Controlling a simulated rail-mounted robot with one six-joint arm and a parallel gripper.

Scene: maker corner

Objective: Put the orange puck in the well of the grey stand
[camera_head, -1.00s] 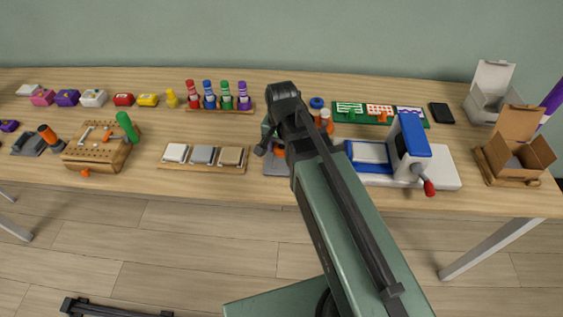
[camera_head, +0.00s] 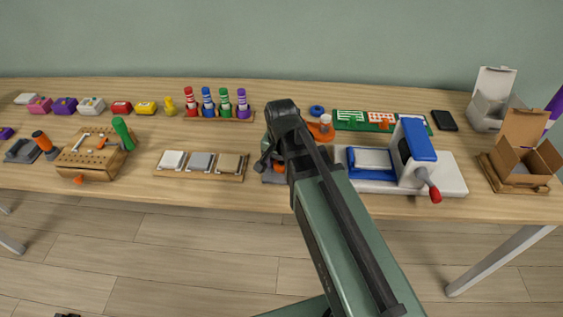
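The grey stand (camera_head: 272,178) is on the table in front of my arm, right of a wooden tray, and my arm covers part of it. A small patch of orange (camera_head: 278,168) shows at the stand beside my gripper. It may be the orange puck, but I cannot tell whether it is held or in the well. My gripper (camera_head: 264,162) points down over the stand. Its fingers are mostly hidden behind my wrist, so I cannot see whether they are open or shut.
A wooden tray with several blocks (camera_head: 201,176) lies left of the stand. A blue and white machine with a red-tipped handle (camera_head: 415,158) stands close on the right. An orange item with a white top (camera_head: 320,130) sits behind my arm. The table's front edge is near.

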